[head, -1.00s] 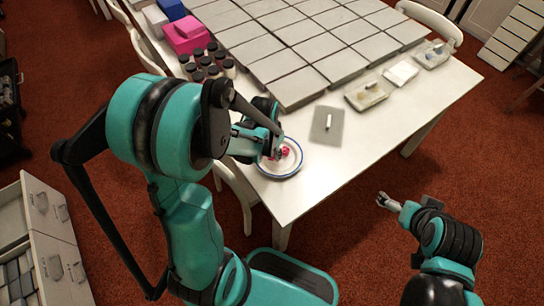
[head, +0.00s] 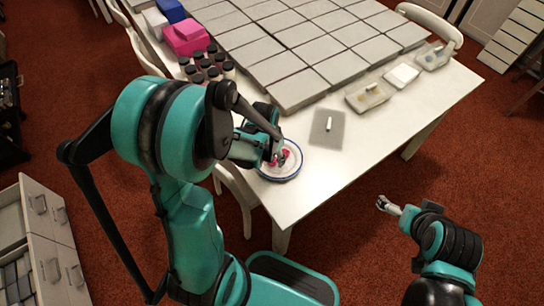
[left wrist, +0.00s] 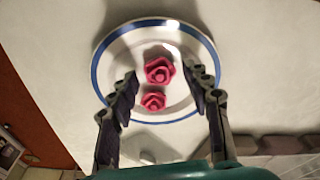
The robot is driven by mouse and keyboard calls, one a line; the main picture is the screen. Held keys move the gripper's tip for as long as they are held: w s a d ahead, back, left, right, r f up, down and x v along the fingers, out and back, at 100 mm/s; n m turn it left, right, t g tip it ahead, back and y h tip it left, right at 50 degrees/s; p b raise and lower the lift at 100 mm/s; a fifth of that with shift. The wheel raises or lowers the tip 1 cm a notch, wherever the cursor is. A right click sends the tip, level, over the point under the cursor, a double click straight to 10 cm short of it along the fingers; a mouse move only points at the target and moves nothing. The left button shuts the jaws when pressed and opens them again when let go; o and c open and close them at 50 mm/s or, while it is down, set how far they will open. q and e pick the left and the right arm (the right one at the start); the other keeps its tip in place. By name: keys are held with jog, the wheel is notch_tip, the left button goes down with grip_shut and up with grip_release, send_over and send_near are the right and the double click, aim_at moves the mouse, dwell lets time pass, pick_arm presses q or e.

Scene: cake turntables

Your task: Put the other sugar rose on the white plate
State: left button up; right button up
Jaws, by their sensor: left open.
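The white plate (head: 296,168) with a blue rim stands at the near corner of the table. Two pink-red sugar roses lie on it, side by side. In the left wrist view one rose (left wrist: 159,70) is near the middle of the plate (left wrist: 117,62), and the other rose (left wrist: 153,101) is just below it. My left gripper (left wrist: 160,76) is open over the plate, with one finger on each side of the roses and a gap to both. In the head view this gripper (head: 279,157) partly hides the roses. My right gripper (head: 383,204) is off the table; its finger opening is unclear.
A grey mat (head: 326,127) with a small white piece lies right of the plate. Clear trays (head: 367,97) stand along the right edge. Dark-lidded jars (head: 207,66), a pink box (head: 185,37) and large grey tiles (head: 295,85) fill the back. The table's front right is clear.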

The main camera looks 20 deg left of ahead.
pick_arm(q)
jog(key=s+d+r+t+p, duration=0.1)
jog(key=s+r, duration=0.2)
jog(key=r, duration=0.4)
jog(key=s+d+r+n+t+p, duration=0.1)
jog(key=s+r+t+p, duration=0.1)
jog(key=r, duration=0.5)
jog(key=s+d+r+n+t+p, duration=0.1)
jog(key=s+d+r+t+p, duration=0.1)
jog(key=s+r, duration=0.2)
notch_tip(320, 180, up, 4)
jog(key=shift+s+f, duration=0.15)
jog(key=shift+s, duration=0.1)
